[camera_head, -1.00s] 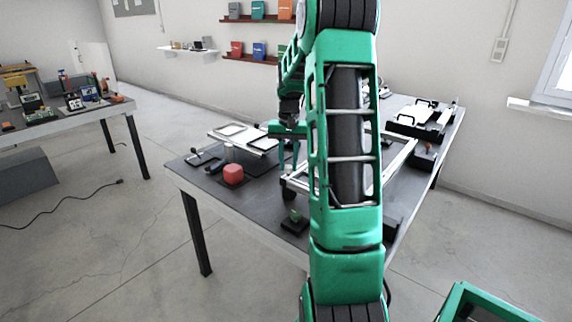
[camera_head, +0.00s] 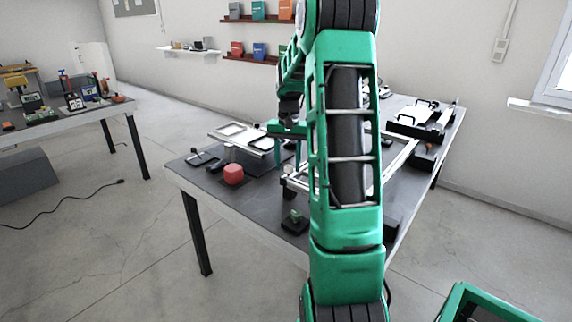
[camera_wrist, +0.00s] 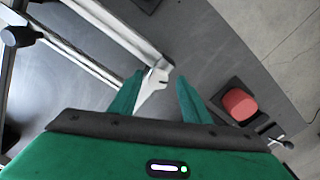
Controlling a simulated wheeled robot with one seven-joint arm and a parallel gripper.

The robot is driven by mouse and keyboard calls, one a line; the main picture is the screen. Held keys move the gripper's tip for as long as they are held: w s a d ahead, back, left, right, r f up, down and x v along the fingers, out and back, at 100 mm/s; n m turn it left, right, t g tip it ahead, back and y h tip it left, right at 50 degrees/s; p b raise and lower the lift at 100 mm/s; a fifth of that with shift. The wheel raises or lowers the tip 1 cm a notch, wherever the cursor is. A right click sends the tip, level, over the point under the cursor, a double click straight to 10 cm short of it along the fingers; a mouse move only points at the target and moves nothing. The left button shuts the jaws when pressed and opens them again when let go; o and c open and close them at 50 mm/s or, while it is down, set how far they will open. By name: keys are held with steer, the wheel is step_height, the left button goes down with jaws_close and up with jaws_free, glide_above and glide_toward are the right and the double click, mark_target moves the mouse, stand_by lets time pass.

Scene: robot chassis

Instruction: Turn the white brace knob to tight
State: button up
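The white brace knob (camera_wrist: 152,90) shows in the wrist view as a small pale piece at the end of a light metal frame bar. My gripper (camera_wrist: 160,78) is over it with its two green fingers apart. The knob lies between the fingers, closer to the left one; I cannot tell whether they touch. In the head view my gripper (camera_head: 288,160) points down over the table beside the metal frame (camera_head: 398,160). The knob cannot be made out there, and my arm covers much of the frame.
A small dark fixture with a green part (camera_head: 295,221) stands near the front edge. Flat pale frames (camera_head: 240,134) lie at the back left.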

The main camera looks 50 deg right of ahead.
mark_target(287, 166)
steer(key=shift+r, duration=0.1)
step_height(287, 166, up, 10)
steer(key=shift+r, duration=0.25)
stand_by(0.4)
stand_by(0.4)
steer(key=s+a+n, duration=0.2)
steer(key=s+a, duration=1.1)
steer(key=a, duration=0.1)
steer(key=s+a+f+n, duration=0.1)
steer(key=s+a+f, duration=0.2)
steer(key=s, duration=0.4)
steer(key=s+a+f+n, duration=0.1)
steer(key=s+a+f, duration=0.2)
steer(key=s+a, duration=0.3)
steer(key=shift+s+a+f+n, duration=0.25)
steer(key=shift+s+f+n, duration=0.05)
steer(key=shift+s, duration=0.6)
